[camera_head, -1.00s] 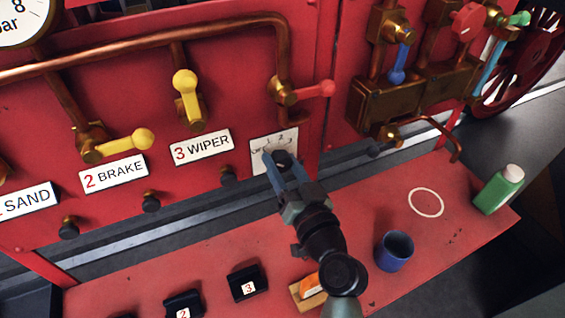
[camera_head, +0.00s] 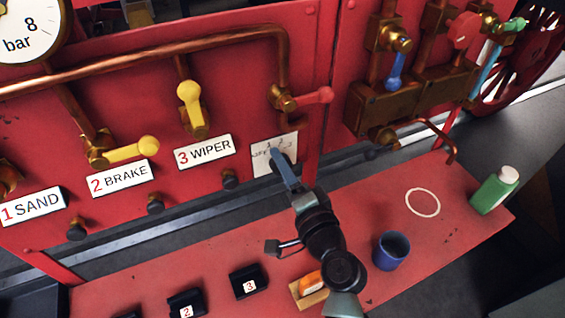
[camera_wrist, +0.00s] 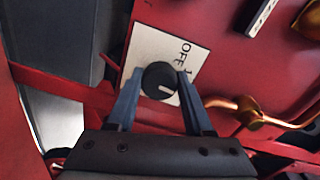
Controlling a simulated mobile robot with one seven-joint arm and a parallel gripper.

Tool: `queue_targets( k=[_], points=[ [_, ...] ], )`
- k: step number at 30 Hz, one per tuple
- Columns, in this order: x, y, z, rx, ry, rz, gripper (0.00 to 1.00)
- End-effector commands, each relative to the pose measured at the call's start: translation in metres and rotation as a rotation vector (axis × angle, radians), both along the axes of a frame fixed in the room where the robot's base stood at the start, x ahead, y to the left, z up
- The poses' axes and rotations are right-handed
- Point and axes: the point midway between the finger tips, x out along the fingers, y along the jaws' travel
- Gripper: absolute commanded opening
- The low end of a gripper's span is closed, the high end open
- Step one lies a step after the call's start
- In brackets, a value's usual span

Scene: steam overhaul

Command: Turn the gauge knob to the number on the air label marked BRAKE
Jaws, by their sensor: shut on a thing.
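The BRAKE label (camera_head: 118,178) is a white plate with a red 2, on the red panel below a yellow lever. The gauge knob (camera_wrist: 159,81) is black and round with a white pointer mark. It sits on a white scale plate (camera_head: 275,153). In the wrist view the mark points down and slightly right; OFF and a partly covered 1 show at upper right, and the 2 is not readable there. My gripper (camera_head: 279,160) is shut on the knob, one finger on each side in the wrist view (camera_wrist: 160,76). In the head view it hides the knob.
Labels SAND (camera_head: 34,207) with 1 and WIPER (camera_head: 204,152) with 3 flank BRAKE. A red-handled valve (camera_head: 314,96) is just above the plate. The red bench holds a blue cup (camera_head: 391,251), a green bottle (camera_head: 495,190), an orange block (camera_head: 309,281) and black numbered blocks (camera_head: 249,283).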

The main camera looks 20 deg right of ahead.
Motion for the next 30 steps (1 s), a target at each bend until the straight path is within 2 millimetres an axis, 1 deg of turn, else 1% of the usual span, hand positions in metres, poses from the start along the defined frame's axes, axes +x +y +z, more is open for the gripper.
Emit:
queue_targets(
  k=[6,12,19,30],
  points=[
    [-0.0002,-0.0006,0.0004,0.134,0.005,-0.002,0.00],
    [-0.0002,-0.0006,0.0001,0.207,0.008,-0.001,0.00],
    [-0.0002,-0.0008,-0.0003,0.238,0.009,-0.001,0.00],
    [-0.0003,-0.0009,-0.0005,0.239,0.009,-0.001,0.00]
  ],
)
